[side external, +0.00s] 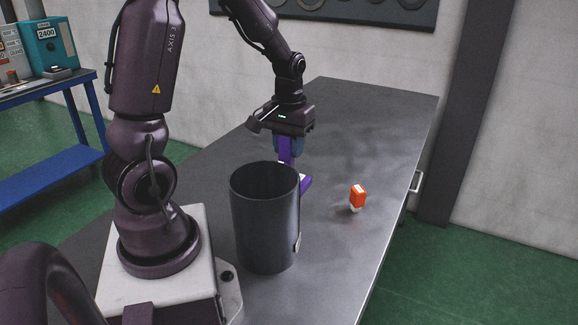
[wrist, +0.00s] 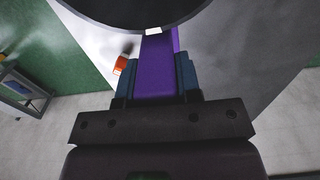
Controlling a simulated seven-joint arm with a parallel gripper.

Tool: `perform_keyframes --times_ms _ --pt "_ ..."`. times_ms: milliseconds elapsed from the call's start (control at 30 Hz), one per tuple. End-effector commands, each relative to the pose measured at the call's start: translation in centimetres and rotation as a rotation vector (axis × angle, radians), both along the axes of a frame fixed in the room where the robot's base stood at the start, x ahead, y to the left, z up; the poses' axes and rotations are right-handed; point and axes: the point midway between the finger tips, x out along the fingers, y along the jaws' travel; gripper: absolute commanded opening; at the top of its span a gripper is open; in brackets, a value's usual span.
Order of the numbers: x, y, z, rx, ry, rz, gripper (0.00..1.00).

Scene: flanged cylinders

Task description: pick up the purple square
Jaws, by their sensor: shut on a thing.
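The purple square (side external: 286,150) has an upright arm and a lower part that shows past the right side of a dark bin. The bin hides some of it, so I cannot tell whether its lower end touches the table. My gripper (side external: 289,146) points down behind the bin, its blue fingers shut on the upright arm. In the wrist view the purple square (wrist: 157,66) runs between the two fingers of my gripper (wrist: 155,80), and its far end is at the bin's rim.
The dark open bin (side external: 265,225) stands on the grey table (side external: 345,120) in front of my gripper; its rim (wrist: 190,12) fills the top of the wrist view. An orange and white object (side external: 357,196) stands to the right. The table's far part is clear.

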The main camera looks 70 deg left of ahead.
Motion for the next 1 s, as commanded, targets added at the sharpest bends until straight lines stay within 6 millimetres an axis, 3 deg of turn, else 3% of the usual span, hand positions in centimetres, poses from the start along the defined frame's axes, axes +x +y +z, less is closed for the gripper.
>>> perform_keyframes --times_ms 600,800,1000 --pt "0.1 0.0 14.1 0.004 -0.006 -0.001 0.00" --pt "0.1 0.0 17.5 0.002 -0.005 0.000 0.00" --pt "0.0 0.0 19.4 0.001 -0.003 0.001 0.00"
